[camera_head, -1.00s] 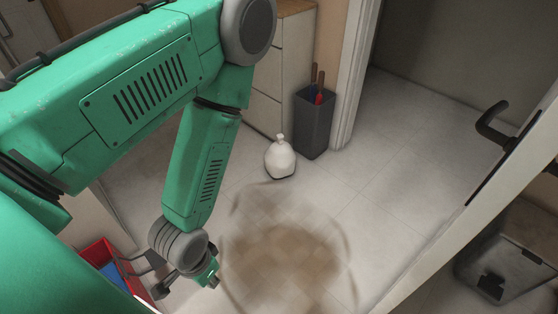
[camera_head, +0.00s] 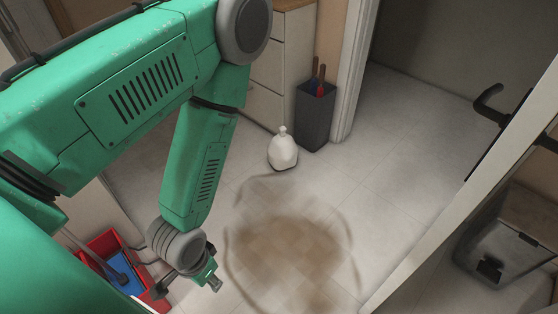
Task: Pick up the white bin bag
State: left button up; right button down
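The white bin bag (camera_head: 283,151), tied to a knot at the top, stands upright on the tiled floor in the upper middle, in front of a drawer unit. My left arm reaches in from the left and bends down. My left gripper (camera_head: 188,284) hangs at the lower left, clearly apart from the bag, which is farther up and to the right. Its fingers are small and partly hidden by the wrist, so its opening is unclear. Nothing shows held in it. My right gripper is not in view.
A dark grey bin (camera_head: 315,117) with red-handled items stands right of the bag. A brown stain (camera_head: 287,250) marks the floor. A red container (camera_head: 103,243) with blue inside lies near the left gripper. A door with a black handle (camera_head: 489,103) edges the right.

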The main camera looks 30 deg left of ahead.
aim_at(282, 151)
jog(key=k+u, duration=0.2)
jog(key=u, duration=0.25)
jog(key=k+j+u, duration=0.15)
jog(key=u, duration=0.25)
jog(key=i+u, duration=0.1)
jog(key=i, duration=0.5)
jog(key=i+l, duration=0.15)
jog(key=i, duration=0.45)
jog(key=i+l+u, duration=0.15)
jog(key=i, duration=0.45)
jog(key=i+z, duration=0.35)
jog(key=i, duration=0.15)
jog(key=i+j+z, duration=0.2)
jog(key=i+z, duration=0.15)
jog(key=i+j+z, duration=0.3)
jog(key=i, duration=0.2)
jog(key=z, duration=0.5)
